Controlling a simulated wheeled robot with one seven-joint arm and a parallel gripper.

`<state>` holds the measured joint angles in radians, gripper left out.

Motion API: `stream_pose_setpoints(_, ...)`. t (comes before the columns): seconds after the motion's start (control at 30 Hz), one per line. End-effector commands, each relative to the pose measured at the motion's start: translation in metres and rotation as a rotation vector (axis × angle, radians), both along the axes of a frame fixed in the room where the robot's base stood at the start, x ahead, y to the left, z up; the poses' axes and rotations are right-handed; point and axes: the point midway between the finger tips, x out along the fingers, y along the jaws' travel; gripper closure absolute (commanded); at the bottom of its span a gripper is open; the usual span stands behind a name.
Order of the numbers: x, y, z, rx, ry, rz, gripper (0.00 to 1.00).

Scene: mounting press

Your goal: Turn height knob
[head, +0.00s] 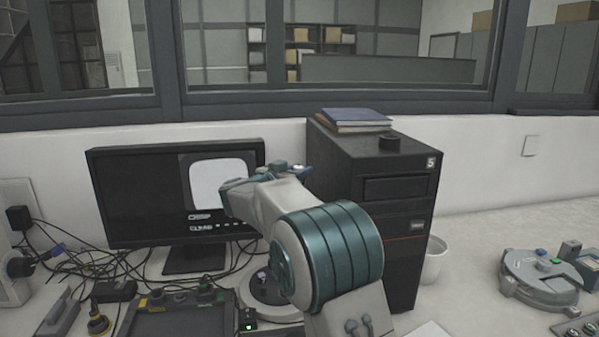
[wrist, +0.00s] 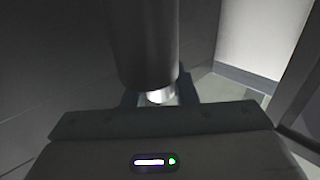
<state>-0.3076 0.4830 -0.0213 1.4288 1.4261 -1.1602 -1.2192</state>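In the wrist view, a dark upright cylinder (wrist: 140,45) with a bright metal end (wrist: 160,96) stands right in front of my gripper (wrist: 160,100). I cannot tell whether this is the height knob. Dark parts show on both sides of the metal end, but the cylinder hides much of the fingers, so their opening and any contact are unclear. In the head view, my arm crosses the middle, in front of the monitor and the black tower, and the fingers cannot be made out. A short black knob-like cylinder (head: 390,143) stands on the tower's top.
The black tower (head: 398,175) carries blue books (head: 352,117). The monitor (head: 135,195) stands left, with tangled cables around it. A control box (head: 175,315) and a round base (head: 262,292) lie in front. A round grey device (head: 540,280) is at right.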

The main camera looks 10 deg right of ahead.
Motion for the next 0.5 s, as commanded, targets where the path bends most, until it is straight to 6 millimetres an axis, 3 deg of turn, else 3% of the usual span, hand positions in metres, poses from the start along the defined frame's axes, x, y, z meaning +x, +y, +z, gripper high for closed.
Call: stream_pose_setpoints(0.5,0.0,0.0004,0.0001,-0.001,0.001,0.132,0.97)
